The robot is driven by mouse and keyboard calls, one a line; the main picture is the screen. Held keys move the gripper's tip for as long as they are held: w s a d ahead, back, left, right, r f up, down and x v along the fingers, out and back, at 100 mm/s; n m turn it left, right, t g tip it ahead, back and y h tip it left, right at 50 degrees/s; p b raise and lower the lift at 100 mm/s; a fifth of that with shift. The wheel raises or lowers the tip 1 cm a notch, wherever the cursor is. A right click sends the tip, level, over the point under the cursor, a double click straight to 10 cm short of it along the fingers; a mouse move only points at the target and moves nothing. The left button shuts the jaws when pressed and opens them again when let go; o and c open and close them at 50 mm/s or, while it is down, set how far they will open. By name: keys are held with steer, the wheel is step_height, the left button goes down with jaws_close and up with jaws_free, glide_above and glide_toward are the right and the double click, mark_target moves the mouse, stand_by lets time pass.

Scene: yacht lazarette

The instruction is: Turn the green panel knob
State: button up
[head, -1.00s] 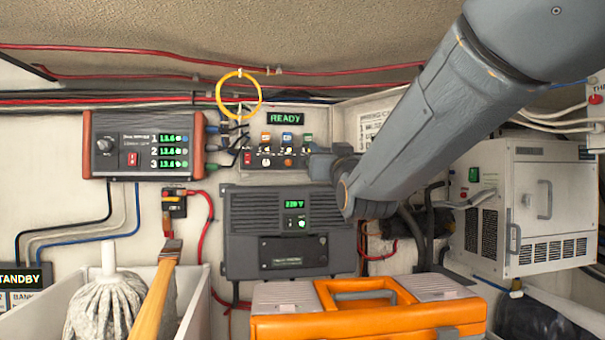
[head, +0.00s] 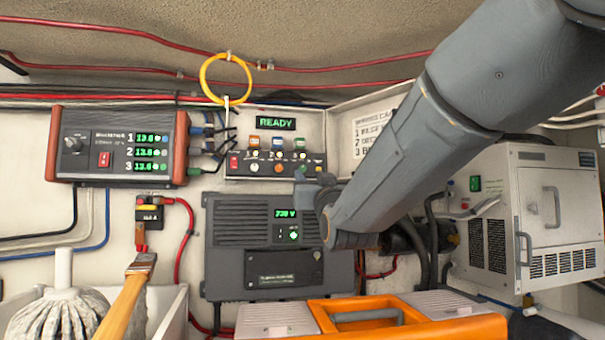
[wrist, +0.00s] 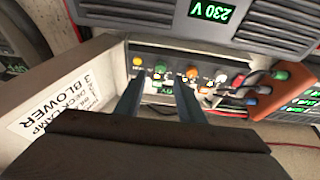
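The control panel (head: 241,173) is under a green READY display (head: 276,122), with a row of small knobs along it. In the wrist view the panel (wrist: 208,60) appears upside down. There the green knob (wrist: 159,70) sits between the yellow knob (wrist: 138,61) and the orange knob (wrist: 193,73). My gripper (wrist: 160,84) is open, its two fingers pointing at the panel on either side of the green knob's line of sight. I cannot tell whether they touch it. In the head view my gripper (head: 310,184) covers the panel's lower right, and the green knob is not clearly visible.
A grey 230 V unit (head: 232,272) is below the panel. A three-channel display box (head: 116,172) is at left, with cables between. An angled wall with a printed label (wrist: 58,110) borders the panel. An orange toolbox (head: 420,328) and white cabinet (head: 500,170) stand nearby.

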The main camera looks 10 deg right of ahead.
mark_target(303, 169)
steer(key=shift+p+x, duration=1.2)
steer(key=shift+x, duration=1.85)
steer(key=shift+f, duration=0.1)
steer(key=shift+c, duration=0.4)
jaws_close()
